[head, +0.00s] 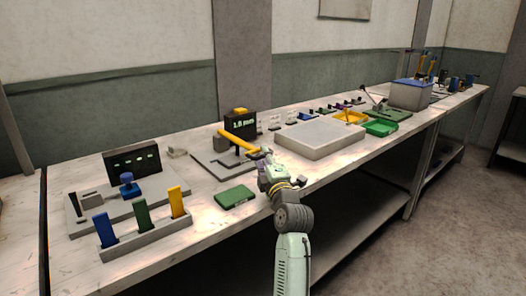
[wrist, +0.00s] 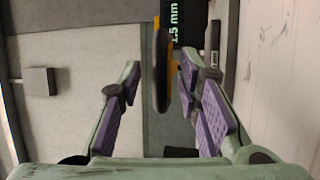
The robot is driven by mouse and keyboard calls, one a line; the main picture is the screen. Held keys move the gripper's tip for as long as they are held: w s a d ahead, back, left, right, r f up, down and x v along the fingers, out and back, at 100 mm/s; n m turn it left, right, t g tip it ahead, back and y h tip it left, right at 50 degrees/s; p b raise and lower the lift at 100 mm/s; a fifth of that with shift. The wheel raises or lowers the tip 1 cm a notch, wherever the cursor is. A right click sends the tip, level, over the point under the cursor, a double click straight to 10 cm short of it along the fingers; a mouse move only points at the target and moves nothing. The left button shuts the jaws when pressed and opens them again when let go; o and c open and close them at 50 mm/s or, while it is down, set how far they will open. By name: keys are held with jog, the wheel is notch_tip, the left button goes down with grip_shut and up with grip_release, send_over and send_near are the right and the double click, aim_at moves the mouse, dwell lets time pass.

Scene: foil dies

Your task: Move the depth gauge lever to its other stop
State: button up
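The depth gauge is a grey plate (head: 212,163) with a dark display box (head: 241,125) that reads about 1.5 mm. Its yellow lever (head: 238,143) slants from the upper left down toward my gripper (head: 266,158). In the wrist view the lever (wrist: 162,72) shows nearly end-on, dark with yellow edges. My gripper (wrist: 160,82) is open, with purple-padded fingers on both sides of the lever. The lever is nearer the right finger; I cannot tell whether they touch. The display (wrist: 174,22) is partly cut off.
A grey slab (head: 320,138) stands to the right, with yellow and green trays beyond. At left are a panel with a blue knob (head: 129,184) and a block with blue, green and yellow tabs (head: 145,239).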

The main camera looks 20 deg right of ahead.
jog(key=shift+w+r, duration=0.1)
jog(key=shift+w, duration=0.6)
jog(key=shift+c, duration=0.5)
grip_shut()
jog(key=shift+r, duration=0.1)
